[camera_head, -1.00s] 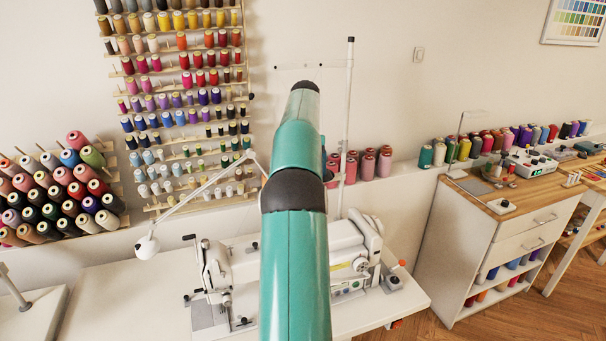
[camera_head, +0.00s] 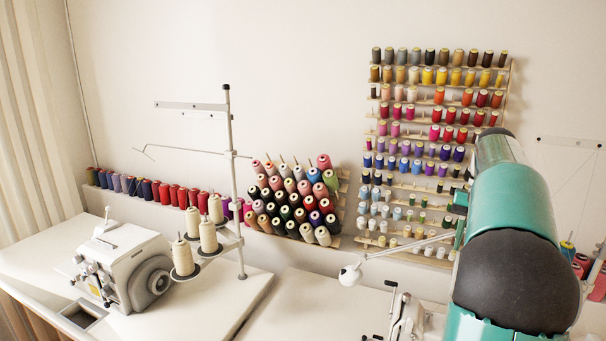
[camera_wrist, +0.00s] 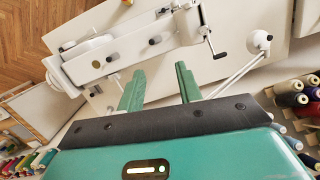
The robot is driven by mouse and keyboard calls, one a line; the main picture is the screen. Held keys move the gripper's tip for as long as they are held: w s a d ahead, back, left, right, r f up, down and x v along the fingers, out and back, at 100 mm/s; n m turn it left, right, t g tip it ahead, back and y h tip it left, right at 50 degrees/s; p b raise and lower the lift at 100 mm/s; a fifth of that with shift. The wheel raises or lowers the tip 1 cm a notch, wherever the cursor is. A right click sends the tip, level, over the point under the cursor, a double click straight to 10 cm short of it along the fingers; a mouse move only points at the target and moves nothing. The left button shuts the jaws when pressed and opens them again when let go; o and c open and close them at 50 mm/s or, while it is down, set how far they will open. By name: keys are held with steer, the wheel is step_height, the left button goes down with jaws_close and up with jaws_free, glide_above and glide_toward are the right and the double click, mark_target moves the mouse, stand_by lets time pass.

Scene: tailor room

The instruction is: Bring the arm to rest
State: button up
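My gripper shows in the wrist view (camera_wrist: 160,88), its two green fingers apart with nothing between them. The white sewing machine (camera_wrist: 130,50) and its table lie beyond the fingertips in that view. My green and black arm rises at the right side of the head view, with the gripper itself out of sight there. Only a small part of the sewing machine (camera_head: 408,322) shows in the head view, left of my arm.
A white overlock machine (camera_head: 125,265) with thread cones (camera_head: 208,235) stands on the left table. A thin pole (camera_head: 236,180) rises beside it. Thread racks (camera_head: 440,150) cover the wall behind my arm. A white lamp (camera_head: 350,273) reaches over the middle table.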

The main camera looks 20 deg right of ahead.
steer(key=a+n+t+h, duration=0.25)
steer(key=a+n, duration=0.25)
steer(key=a, duration=2)
steer(key=s+a+f+n+t, duration=0.2)
steer(key=s+a+f, duration=0.2)
steer(key=a, duration=0.4)
steer(key=s+a+f+n+t, duration=0.2)
steer(key=s+a+f+n, duration=0.1)
steer(key=a, duration=0.5)
steer(key=shift+s+f+y, duration=0.35)
steer(key=shift+s+f, duration=0.2)
steer(key=shift+s, duration=0.2)
